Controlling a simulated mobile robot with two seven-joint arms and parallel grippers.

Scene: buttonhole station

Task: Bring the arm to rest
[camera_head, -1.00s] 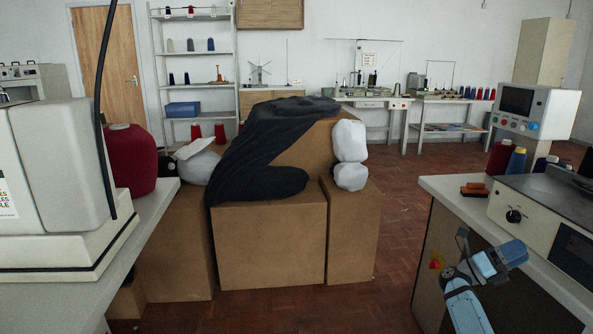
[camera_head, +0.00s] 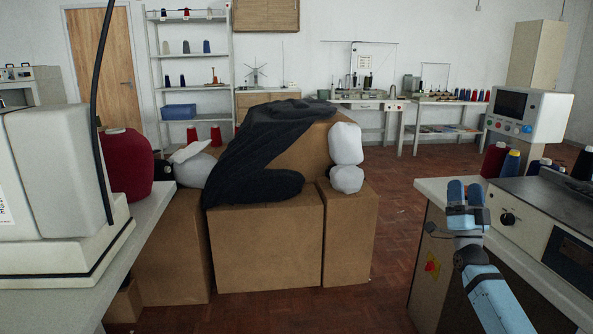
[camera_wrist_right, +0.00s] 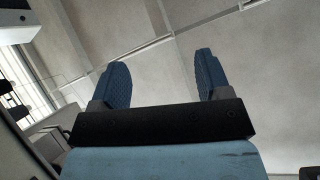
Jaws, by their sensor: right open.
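My right arm (camera_head: 489,285) comes up from the lower right in the head view, light blue with dark joints. Its gripper (camera_head: 466,188) points upward in front of the right-hand worktable's near corner. In the right wrist view the gripper (camera_wrist_right: 160,80) shows two blue fingers well apart, with nothing between them. Behind the fingers is only pale ceiling (camera_wrist_right: 260,60). My left gripper is in neither view.
The worktable (camera_head: 428,190) at the right bears a machine with a screen (camera_head: 517,103) and thread cones (camera_head: 495,160). Cardboard boxes (camera_head: 265,245) with dark cloth (camera_head: 260,150) stand mid-room. A pale machine (camera_head: 60,180) sits at the left. Red floor (camera_head: 400,200) is clear between.

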